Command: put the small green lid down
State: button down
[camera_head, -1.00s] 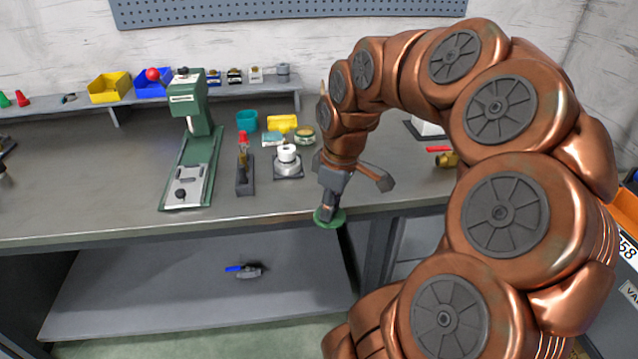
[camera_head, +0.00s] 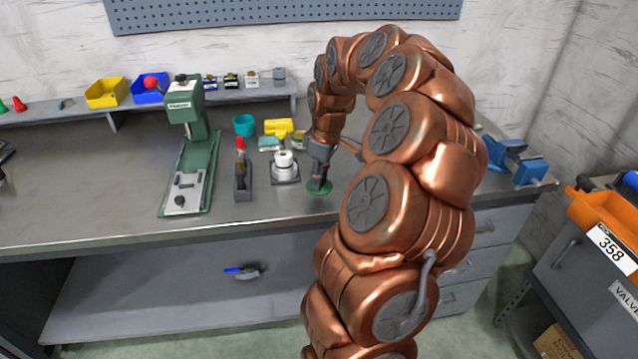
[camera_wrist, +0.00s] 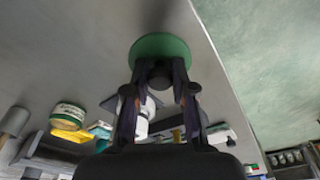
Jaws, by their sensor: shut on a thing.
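The small green lid (camera_head: 320,190) is a flat green disc with a dark knob. My gripper (camera_head: 319,184) is shut on the lid's knob, and the lid is under the fingertips. In the wrist view the lid (camera_wrist: 160,47) lies at the fingertips (camera_wrist: 160,78), with the grey bench top behind it. It is over the bench near the front edge; I cannot tell whether it touches the surface. The lid is to the right of and in front of a white round part on a dark base (camera_head: 285,167).
A dark holder with a red-topped item (camera_head: 241,178) and a green press (camera_head: 188,160) stand to the left. A teal cup (camera_head: 244,125) and a yellow bin (camera_head: 279,128) are behind. A blue vise (camera_head: 518,160) is at right. Bench front left of the lid is bare.

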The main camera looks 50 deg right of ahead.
jog(key=shift+w+d, duration=0.25)
jog(key=shift+w, duration=0.1)
jog(key=shift+f+p, duration=0.45)
jog(key=shift+f, duration=1.35)
jog(key=shift+f, duration=0.15)
jog(key=c, duration=1)
grip_release()
jog(key=shift+o, duration=0.2)
jog(key=r, duration=0.3)
jog(key=r+b, duration=0.1)
jog(key=r, duration=0.3)
jog(key=s+r, duration=0.1)
jog(key=r, duration=0.3)
jog(key=shift+s+d, duration=0.1)
jog(key=shift+d, duration=0.15)
jog(key=shift+s+r, duration=0.1)
jog(key=shift+r, duration=0.55)
